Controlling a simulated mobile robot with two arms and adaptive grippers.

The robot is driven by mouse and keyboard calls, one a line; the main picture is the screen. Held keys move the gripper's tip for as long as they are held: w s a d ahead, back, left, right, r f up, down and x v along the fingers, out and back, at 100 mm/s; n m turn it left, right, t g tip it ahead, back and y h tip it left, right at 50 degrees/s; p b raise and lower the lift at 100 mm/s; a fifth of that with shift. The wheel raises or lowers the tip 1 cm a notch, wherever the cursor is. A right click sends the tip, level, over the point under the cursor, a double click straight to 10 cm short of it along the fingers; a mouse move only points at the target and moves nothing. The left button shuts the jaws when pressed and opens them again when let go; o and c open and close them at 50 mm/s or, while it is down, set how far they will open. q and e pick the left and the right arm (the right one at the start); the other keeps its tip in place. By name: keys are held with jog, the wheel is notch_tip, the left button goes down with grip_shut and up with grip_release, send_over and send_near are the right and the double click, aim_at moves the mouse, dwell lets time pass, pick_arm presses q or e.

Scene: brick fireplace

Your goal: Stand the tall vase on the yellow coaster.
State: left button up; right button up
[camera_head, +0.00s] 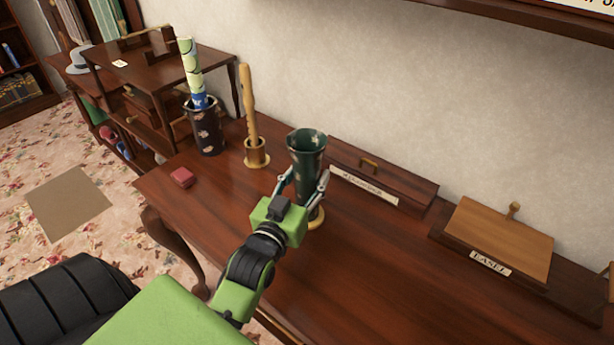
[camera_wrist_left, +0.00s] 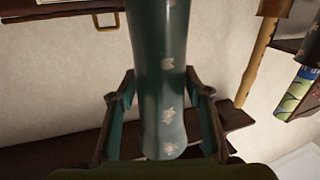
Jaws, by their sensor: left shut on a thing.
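The tall vase (camera_head: 307,150) is dark green with pale star-like marks and a flared open top. It stands upright on the desk side of my left arm. My left gripper (camera_head: 305,184) is shut on it, one finger on each side of its lower body. The left wrist view also shows the vase (camera_wrist_left: 163,80) between the two fingers (camera_wrist_left: 163,105). The yellow coaster (camera_head: 318,219) shows as a rim at the vase's foot, partly hidden by my gripper. I cannot tell whether the vase touches it. My right gripper is not in view.
On the desk (camera_head: 390,260) are a recorder on a wooden stand (camera_head: 256,158), a dark pot (camera_head: 208,135) with rolled paper, a small red block (camera_head: 182,178), a long dark box (camera_head: 385,185) behind the vase and an easel box (camera_head: 495,240). The front middle is clear.

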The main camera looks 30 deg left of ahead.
pick_arm(q)
jog(key=o, duration=1.3)
jog(key=shift+f, duration=0.1)
jog(key=shift+o, duration=0.2)
jog(key=shift+r, duration=0.2)
jog(key=p+v, duration=0.1)
jog(key=v, duration=1.1)
jog(key=shift+p, duration=0.4)
